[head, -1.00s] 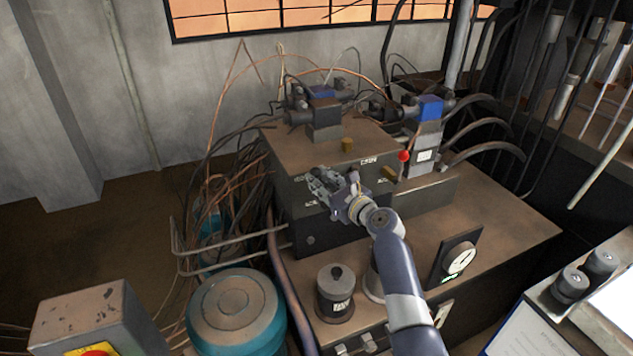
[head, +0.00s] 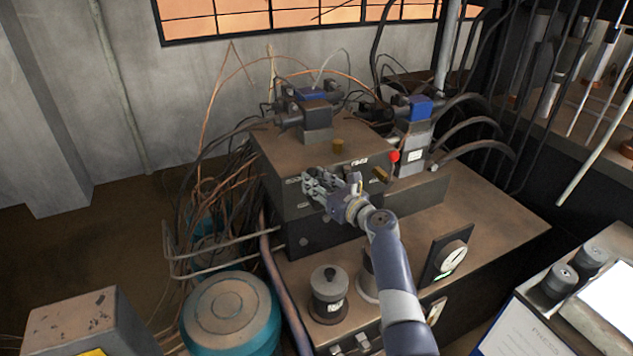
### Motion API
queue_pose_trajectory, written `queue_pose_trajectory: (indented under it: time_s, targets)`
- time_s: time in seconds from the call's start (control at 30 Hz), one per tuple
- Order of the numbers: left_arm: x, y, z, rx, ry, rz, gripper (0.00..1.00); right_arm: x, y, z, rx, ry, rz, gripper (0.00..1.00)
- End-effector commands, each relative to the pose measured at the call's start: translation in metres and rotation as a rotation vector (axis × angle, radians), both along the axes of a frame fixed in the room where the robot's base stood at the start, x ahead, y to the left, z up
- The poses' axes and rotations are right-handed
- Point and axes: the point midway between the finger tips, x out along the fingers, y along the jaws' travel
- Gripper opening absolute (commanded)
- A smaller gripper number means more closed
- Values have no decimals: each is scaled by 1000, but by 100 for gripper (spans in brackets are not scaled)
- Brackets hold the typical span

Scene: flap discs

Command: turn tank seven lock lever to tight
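A dark metal tank block (head: 300,240) with a brown top stands on the bench. A red knob (head: 394,156) is at its right end, and a small brass-coloured tab (head: 380,174) sits on its front near that end. I cannot tell which part is the tank seven lock lever; the labels are too small to read. My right gripper (head: 312,185) is in front of the block's upper front face, left of the tab and the red knob, and covers part of that face. Whether its fingers touch anything or are apart is unclear. My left gripper is out of view.
Valves with blue tops (head: 420,108) and hoses stand behind. A dark cylinder (head: 329,294) and a dial gauge (head: 453,258) are on the bench near my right arm. A teal drum (head: 232,315) and loose cables are at left. The bench's right part is fairly clear.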

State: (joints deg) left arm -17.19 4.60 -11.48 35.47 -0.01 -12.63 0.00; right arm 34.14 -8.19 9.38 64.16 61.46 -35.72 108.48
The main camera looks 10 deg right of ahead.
Motion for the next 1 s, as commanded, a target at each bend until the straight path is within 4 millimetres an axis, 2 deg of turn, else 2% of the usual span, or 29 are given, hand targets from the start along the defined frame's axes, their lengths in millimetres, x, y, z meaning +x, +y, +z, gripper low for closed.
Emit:
queue_pose_trajectory:
  time_s: [0.37, 0.57, 1.0]
  targets:
    - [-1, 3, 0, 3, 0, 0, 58, 0, 0, 0, -2, -1, -1, 44]
    - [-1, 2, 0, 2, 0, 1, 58, -9, -6, 0, -2, -1, -1, 44]
    - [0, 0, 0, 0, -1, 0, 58, -70, -40, 3, -2, 0, -2, 44]
